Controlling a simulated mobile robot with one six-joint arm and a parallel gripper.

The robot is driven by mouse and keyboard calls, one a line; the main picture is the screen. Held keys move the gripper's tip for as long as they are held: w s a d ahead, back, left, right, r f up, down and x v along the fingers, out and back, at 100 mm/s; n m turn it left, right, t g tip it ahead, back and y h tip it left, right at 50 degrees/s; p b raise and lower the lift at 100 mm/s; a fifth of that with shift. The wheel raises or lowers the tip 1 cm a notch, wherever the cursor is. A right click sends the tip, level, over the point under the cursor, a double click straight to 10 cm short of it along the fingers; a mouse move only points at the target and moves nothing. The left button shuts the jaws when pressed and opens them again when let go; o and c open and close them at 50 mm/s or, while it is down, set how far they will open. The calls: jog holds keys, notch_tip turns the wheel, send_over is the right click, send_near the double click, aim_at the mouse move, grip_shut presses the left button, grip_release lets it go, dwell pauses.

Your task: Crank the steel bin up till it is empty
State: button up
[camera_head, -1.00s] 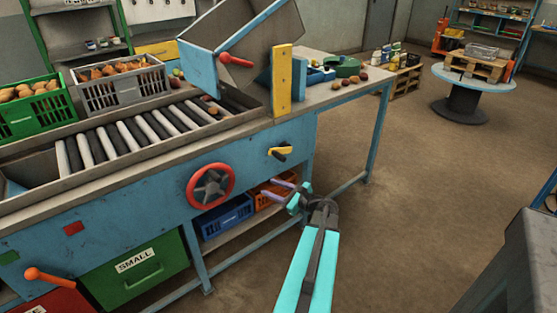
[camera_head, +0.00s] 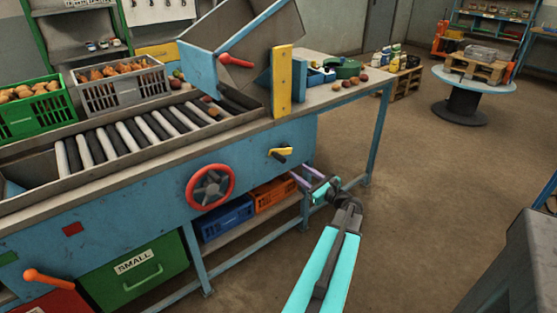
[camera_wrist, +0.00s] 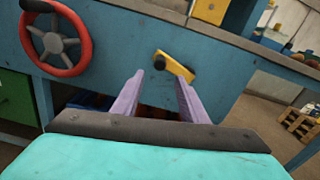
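The steel bin (camera_head: 243,37) is tilted above the far end of the roller sorter, with a blue side and a red handle (camera_head: 235,60). I cannot tell what is left inside it. A yellow crank (camera_head: 280,152) with a black knob sits on the blue front panel below it; it also shows in the wrist view (camera_wrist: 178,68). My gripper (camera_head: 304,176) is open and empty, in front of the panel, a little below and right of the crank. In the wrist view the black knob appears just beyond and between my purple fingers (camera_wrist: 160,77), apart from them.
A red handwheel (camera_head: 210,187) is left of the crank. An orange lever (camera_head: 48,278) sticks out lower left. Blue (camera_head: 228,218) and orange crates (camera_head: 275,194) stand on the lower shelf. A grey machine (camera_head: 520,262) is at right. The floor between is clear.

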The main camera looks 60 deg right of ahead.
aim_at(279, 158)
jog(key=shift+p+x, duration=0.95)
jog(key=shift+x, duration=5.9)
jog(key=shift+c, duration=0.4)
grip_shut()
